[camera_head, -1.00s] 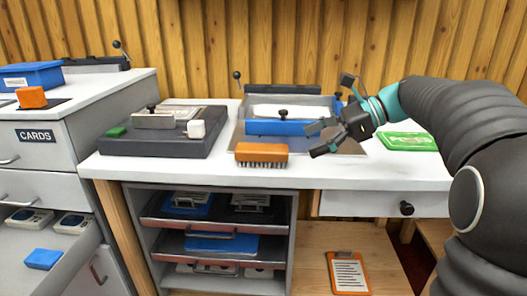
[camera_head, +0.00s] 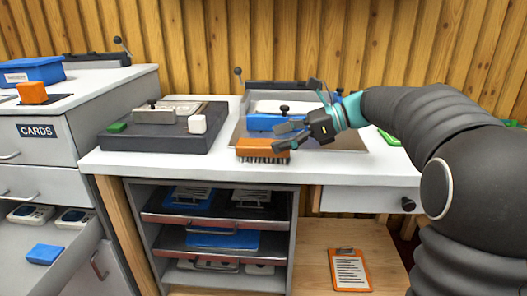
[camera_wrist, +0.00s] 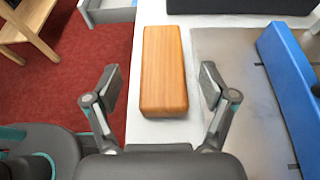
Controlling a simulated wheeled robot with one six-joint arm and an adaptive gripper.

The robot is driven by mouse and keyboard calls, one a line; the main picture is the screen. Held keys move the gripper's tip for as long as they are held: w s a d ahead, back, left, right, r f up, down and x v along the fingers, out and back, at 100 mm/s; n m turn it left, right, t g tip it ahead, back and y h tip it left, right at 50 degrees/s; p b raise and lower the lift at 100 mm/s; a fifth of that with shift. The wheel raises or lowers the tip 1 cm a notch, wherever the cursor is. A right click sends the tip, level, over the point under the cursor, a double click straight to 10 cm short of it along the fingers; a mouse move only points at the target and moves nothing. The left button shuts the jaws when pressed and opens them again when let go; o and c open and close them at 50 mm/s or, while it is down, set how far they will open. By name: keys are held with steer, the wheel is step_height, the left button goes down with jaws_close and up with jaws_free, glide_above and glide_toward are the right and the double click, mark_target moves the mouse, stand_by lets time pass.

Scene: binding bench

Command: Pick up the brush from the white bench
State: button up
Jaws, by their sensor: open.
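The brush (camera_head: 262,147) has an orange wooden block and dark bristles. It lies at the front edge of the white bench (camera_head: 330,172). In the wrist view the brush's wooden top (camera_wrist: 163,70) lies lengthwise ahead, between the lines of the two fingers. My gripper (camera_head: 284,137) is just right of the brush in the head view, its fingers reaching toward the brush's right end. In the wrist view my gripper (camera_wrist: 160,90) is open, one finger on each side of the brush's near end, with gaps visible. Nothing is held. The bristles are hidden in the wrist view.
A metal tray with a blue bar (camera_head: 262,122) lies behind the brush. A dark grey block press (camera_head: 165,138) stands to the left. A green item (camera_head: 388,137) is partly hidden behind my arm. Open shelves (camera_head: 215,225) sit below the bench. Bare bench lies in front.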

mark_target(268, 143)
steer(key=x, duration=0.4)
steer(key=shift+w+a+f, duration=0.15)
steer(key=shift+f, duration=0.15)
steer(key=c, duration=1.3)
